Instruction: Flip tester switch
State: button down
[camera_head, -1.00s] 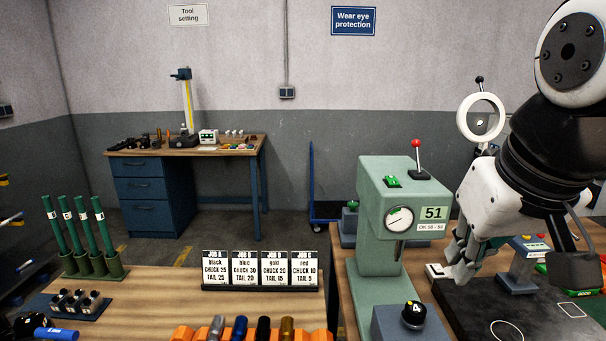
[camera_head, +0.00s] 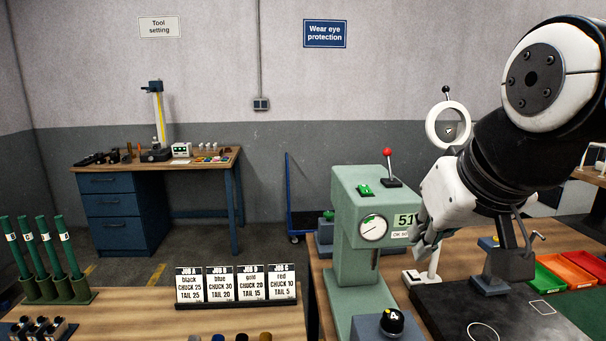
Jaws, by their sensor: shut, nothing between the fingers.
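The green tester (camera_head: 348,240) stands on the right-hand bench. I cannot tell the switch's position. My gripper (camera_head: 420,246) is shut and empty. It points downward at the tester's right side, overlapping the label's right edge in the picture. It appears below the level of the switch and apart from it; whether the fingers touch the tester's side is unclear.
A white ring on a stand (camera_head: 447,106) rises behind my gripper. Coloured trays (camera_head: 565,269) lie at right. Job cards (camera_head: 236,284) and green tubes (camera_head: 42,262) occupy the left bench.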

jog(key=w+r+t, duration=0.1)
jog(key=w+r, duration=0.4)
jog(key=w, duration=0.3)
jog(key=w+r+t, duration=0.2)
jog(key=w+r, duration=0.3)
jog(key=w, duration=0.3)
jog(key=shift+w+d+r+b, duration=0.3)
jog(key=shift+w+d+r, duration=0.05)
jog(key=shift+w+d, duration=0.05)
jog(key=p, duration=0.1)
send_over(369, 189)
notch_tip(369, 189, down, 6)
jog(key=shift+s+f, duration=0.1)
jog(key=shift+f, duration=0.15)
notch_tip(369, 189, down, 2)
jog(key=shift+f, duration=0.15)
jog(key=shift+f+p, duration=0.3)
jog(key=shift+f, duration=0.35)
jog(key=shift+f, duration=0.1)
